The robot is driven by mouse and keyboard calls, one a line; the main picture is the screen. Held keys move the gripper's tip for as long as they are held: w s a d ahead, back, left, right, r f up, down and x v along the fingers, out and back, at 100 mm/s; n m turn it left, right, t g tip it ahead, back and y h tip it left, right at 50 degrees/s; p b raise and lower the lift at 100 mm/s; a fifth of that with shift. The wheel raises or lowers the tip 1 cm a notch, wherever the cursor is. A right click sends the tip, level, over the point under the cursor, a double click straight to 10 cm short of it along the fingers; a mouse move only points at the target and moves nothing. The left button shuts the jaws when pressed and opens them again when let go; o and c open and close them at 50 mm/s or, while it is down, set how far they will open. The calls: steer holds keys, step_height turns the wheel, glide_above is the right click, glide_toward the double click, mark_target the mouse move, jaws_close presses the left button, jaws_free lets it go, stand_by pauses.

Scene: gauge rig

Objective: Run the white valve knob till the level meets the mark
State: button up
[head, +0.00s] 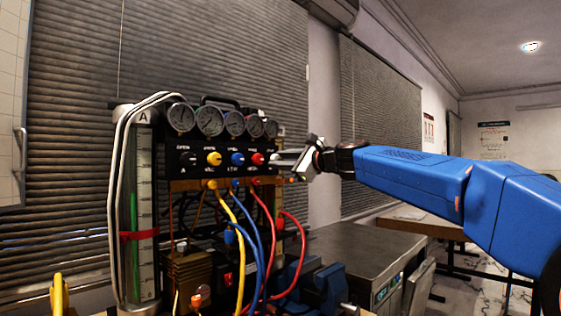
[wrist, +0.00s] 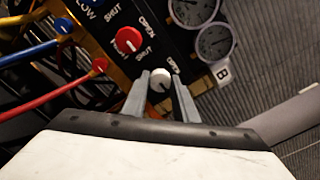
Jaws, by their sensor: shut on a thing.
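The white valve knob (wrist: 160,79) sits at the end of the knob row in the wrist view, with a dark pointer line on its face. My gripper (wrist: 160,84) is shut on it, one grey finger on each side. The sight tube (head: 146,180), labelled A, stands at the rig's left. A green column (head: 134,212) shows in it, its top above the red band (head: 139,236) around the tube. A label B (wrist: 222,73) shows in the wrist view.
The red knob (head: 258,159) is close beside my gripper, with blue (head: 237,159) and yellow (head: 214,159) knobs further left. Several gauges (head: 210,120) line the top. Coloured hoses (head: 262,240) hang below the panel. A grey bench top (head: 350,247) lies to the right.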

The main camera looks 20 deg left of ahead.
steer(key=n, duration=0.4)
steer(key=shift+n, duration=0.4)
steer(key=n, duration=0.4)
steer(key=shift+n, duration=4.4)
steer(key=o, duration=1.1)
steer(key=shift+c, duration=0.2)
